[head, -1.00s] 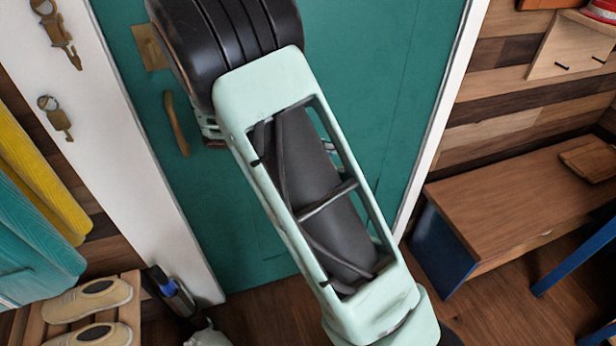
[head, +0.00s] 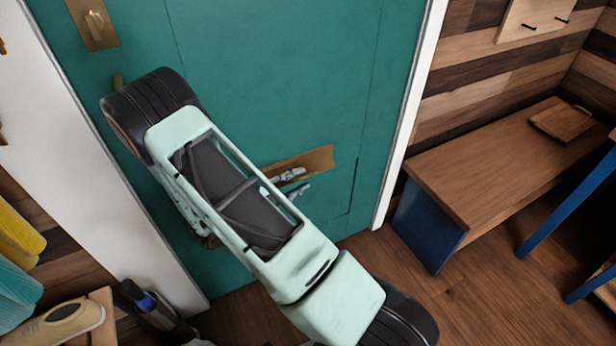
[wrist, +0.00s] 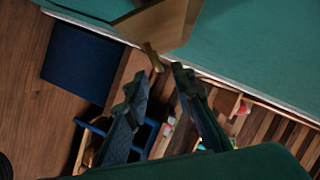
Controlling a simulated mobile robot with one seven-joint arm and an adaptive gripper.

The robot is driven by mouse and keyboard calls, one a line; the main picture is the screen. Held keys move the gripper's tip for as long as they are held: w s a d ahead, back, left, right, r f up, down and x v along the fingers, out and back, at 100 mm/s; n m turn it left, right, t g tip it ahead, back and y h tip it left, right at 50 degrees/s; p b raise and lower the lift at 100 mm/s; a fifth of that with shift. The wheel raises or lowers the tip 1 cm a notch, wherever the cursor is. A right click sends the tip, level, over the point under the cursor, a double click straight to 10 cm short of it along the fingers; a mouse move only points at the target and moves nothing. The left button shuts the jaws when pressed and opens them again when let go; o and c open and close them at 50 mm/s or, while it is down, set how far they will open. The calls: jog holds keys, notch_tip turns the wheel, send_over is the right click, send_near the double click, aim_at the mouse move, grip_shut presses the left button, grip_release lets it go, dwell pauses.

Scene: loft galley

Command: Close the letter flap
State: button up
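The teal door (head: 270,80) carries a brass letter flap (head: 318,160), partly hidden by my arm in the head view. In the wrist view the brass flap (wrist: 165,22) stands out from the door face at an angle, with a small brass piece at its lower edge. My gripper (head: 294,182) is right in front of the flap in the head view. In the wrist view its two fingers (wrist: 157,76) are apart with nothing between them, and their tips are close to the flap's lower edge. I cannot tell whether they touch it.
A wooden bench (head: 490,165) with blue ends stands right of the door, a board (head: 562,121) on it. Blue legs (head: 570,215) show at far right. Shoes (head: 60,328) and a dark bottle-like item (head: 150,305) sit at lower left. Floor before the bench is clear.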

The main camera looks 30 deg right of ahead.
aim_at(309, 175)
jog(key=shift+b+x, duration=0.4)
jog(key=shift+x, duration=2)
grip_shut()
